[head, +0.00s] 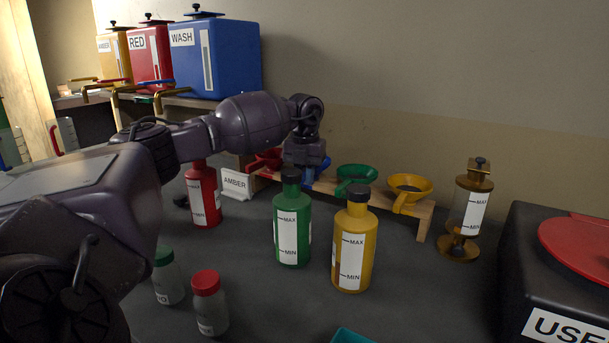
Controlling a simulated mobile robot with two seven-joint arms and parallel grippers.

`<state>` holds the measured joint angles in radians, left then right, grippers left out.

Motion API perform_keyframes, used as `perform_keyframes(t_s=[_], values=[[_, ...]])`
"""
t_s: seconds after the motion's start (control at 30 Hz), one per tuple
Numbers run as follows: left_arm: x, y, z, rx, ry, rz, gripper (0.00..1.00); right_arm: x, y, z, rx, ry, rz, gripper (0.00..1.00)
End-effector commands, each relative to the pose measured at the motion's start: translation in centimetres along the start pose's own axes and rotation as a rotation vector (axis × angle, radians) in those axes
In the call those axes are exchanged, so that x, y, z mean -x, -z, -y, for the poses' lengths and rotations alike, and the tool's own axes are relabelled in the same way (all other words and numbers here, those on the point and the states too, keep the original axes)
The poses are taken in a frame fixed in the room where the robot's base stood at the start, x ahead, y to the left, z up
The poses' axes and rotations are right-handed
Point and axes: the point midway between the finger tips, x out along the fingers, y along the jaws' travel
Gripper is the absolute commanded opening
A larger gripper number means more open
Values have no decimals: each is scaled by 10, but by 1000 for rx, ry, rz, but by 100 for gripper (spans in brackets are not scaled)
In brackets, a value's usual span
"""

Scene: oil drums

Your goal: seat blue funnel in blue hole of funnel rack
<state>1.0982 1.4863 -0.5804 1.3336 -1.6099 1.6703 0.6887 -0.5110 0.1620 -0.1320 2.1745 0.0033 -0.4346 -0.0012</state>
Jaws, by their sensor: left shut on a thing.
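The wooden funnel rack (424,220) stands against the back wall. A red funnel (268,158), a green funnel (355,174) and a yellow funnel (410,186) sit in it. My left gripper (305,163) points down over the rack between the red and green funnels. It is shut on the blue funnel (321,164), of which only small blue parts show. The blue hole is hidden behind the gripper and the green bottle, so I cannot tell whether the funnel is in it. My right gripper is out of view.
A green bottle (292,225) and a yellow bottle (352,245) stand before the rack, with a red bottle (203,200) and an AMBER sign (236,184) left. A brass-capped cylinder (467,208) and black USED container (540,265) are right. Small capped jars (208,308) stand in front.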

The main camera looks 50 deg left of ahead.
Motion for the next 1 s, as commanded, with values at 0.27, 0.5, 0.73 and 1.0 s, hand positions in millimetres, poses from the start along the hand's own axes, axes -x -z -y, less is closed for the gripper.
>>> perform_keyframes(t_s=[0.27, 0.5, 0.73, 1.0], values=[[-3, 0, 0, 0, 0, 0, 0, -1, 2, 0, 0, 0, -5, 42], [-3, 0, 0, 0, 0, 0, 35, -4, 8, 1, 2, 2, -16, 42], [-3, 0, 0, 0, 0, 0, 46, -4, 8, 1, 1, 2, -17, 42], [2, 0, 0, 0, 1, 2, 46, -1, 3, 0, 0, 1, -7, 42]])
